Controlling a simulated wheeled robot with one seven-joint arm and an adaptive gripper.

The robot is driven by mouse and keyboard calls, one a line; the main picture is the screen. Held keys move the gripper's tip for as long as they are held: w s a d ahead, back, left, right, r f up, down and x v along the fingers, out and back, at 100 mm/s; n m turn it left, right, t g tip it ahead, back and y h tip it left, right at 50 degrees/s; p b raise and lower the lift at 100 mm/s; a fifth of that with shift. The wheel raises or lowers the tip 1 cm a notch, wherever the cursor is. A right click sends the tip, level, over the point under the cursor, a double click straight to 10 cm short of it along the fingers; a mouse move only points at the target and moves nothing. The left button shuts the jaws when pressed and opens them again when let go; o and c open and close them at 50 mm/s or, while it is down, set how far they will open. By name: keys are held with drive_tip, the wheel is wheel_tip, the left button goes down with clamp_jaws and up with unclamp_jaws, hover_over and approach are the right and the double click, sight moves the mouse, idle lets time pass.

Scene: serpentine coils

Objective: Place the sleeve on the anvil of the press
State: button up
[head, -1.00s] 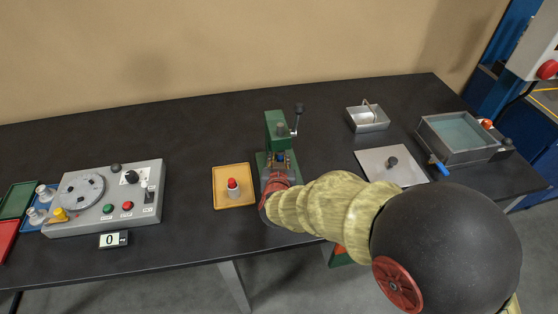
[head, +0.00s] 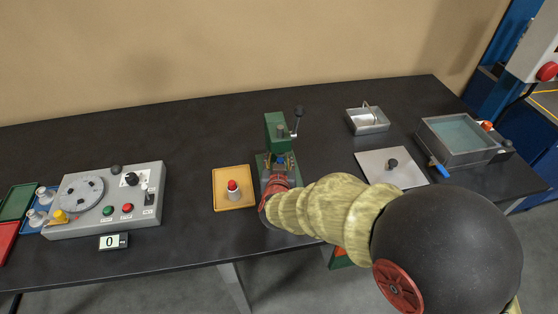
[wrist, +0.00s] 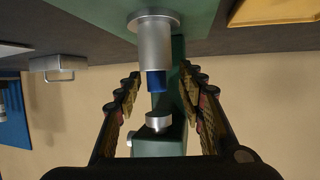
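The green press (head: 275,128) stands at the middle of the bench with its lever at the upper right. The wrist view is upside down. In it, the blue sleeve (wrist: 156,82) sits at the end of the silver anvil (wrist: 153,40), which rises from the green base. The ram (wrist: 158,122) is apart from the sleeve, with a gap between. My gripper (wrist: 160,76) is open, with one finger on each side of the sleeve and clear space at both. In the head view my gripper (head: 279,164) is at the press front, largely hiding sleeve and anvil.
A yellow tray (head: 220,202) with a red-topped white piece is close left of the press. A grey control box (head: 120,214) is farther left. A small metal tray (head: 368,128), a grey plate (head: 375,158) and a liquid-filled basin (head: 455,157) are at right.

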drive_tip(key=p+v, duration=0.4)
drive_tip(key=v, duration=0.8)
drive_tip(key=s+d+r+n+g+y, duration=0.1)
drive_tip(key=s+d+r+g+y, duration=0.1)
drive_tip(key=r, duration=0.4)
drive_tip(key=s+d+r+g+y, duration=0.2)
drive_tip(key=d+r, duration=0.1)
drive_tip(key=r, duration=0.3)
drive_tip(key=s+d+r+m+g+h, duration=0.1)
drive_tip(key=s+d+r+g+h, duration=0.1)
drive_tip(key=s+d, duration=1.4)
drive_tip(key=shift+s+d+g+h, duration=0.15)
drive_tip(key=shift+s+g+h, duration=0.1)
drive_tip(key=shift+g+h, duration=0.75)
